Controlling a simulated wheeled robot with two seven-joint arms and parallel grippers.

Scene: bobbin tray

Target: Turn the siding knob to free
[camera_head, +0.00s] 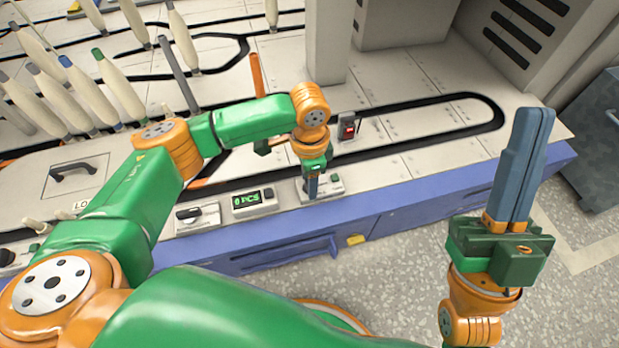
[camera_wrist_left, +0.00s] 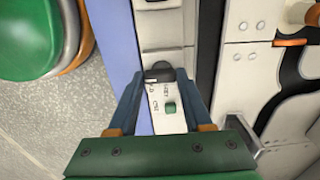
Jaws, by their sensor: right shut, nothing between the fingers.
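A black knob (camera_wrist_left: 158,72) sits on a light control plate (camera_wrist_left: 157,120) with a green button (camera_wrist_left: 170,107) and small lettering too blurred to read. In the head view this plate (camera_head: 334,188) is on the front ledge, and the knob is hidden behind my left gripper (camera_head: 311,192). In the left wrist view my left gripper (camera_wrist_left: 160,74) points down with its fingers apart, one on each side of the knob; I cannot tell if they touch it.
Left along the ledge are a "0 PCS" display (camera_head: 252,201) and another black knob (camera_head: 188,214). A red-lit box (camera_head: 348,127) stands behind the left gripper. Several bobbins (camera_head: 120,92) stand at the upper left. A grey post (camera_head: 326,45) rises behind the arm.

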